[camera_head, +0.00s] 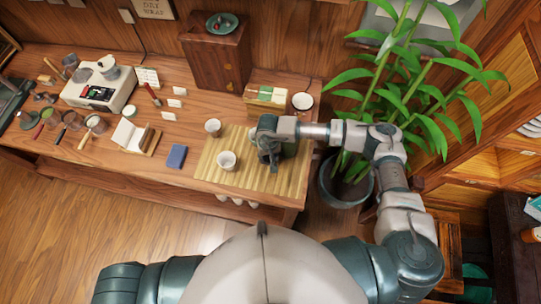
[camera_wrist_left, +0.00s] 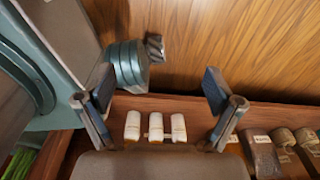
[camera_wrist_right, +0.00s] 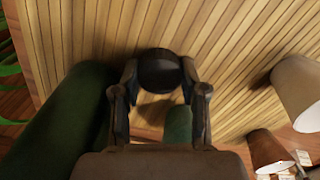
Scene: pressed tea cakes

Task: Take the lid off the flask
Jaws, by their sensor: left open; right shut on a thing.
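My right gripper (camera_head: 268,152) is over the slatted tea tray (camera_head: 215,180) in the head view. In the right wrist view its fingers (camera_wrist_right: 160,88) are shut on a dark round lid (camera_wrist_right: 160,68). The dark green flask (camera_wrist_right: 75,125) fills the lower left there, beside the fingers. A smaller green piece (camera_wrist_right: 178,125) shows between the fingers, and I cannot tell what it is. Whether the lid still touches the flask is not clear. My left gripper (camera_wrist_left: 158,88) is open and empty in the left wrist view; it is out of the head view.
Two pale cups (camera_head: 227,160) (camera_head: 213,127) stand on the tray. A blue packet (camera_head: 176,156) lies to its left. A potted plant (camera_head: 345,185) stands right of the table, close to my right arm. Several white items (camera_wrist_left: 155,127) show below the left fingers.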

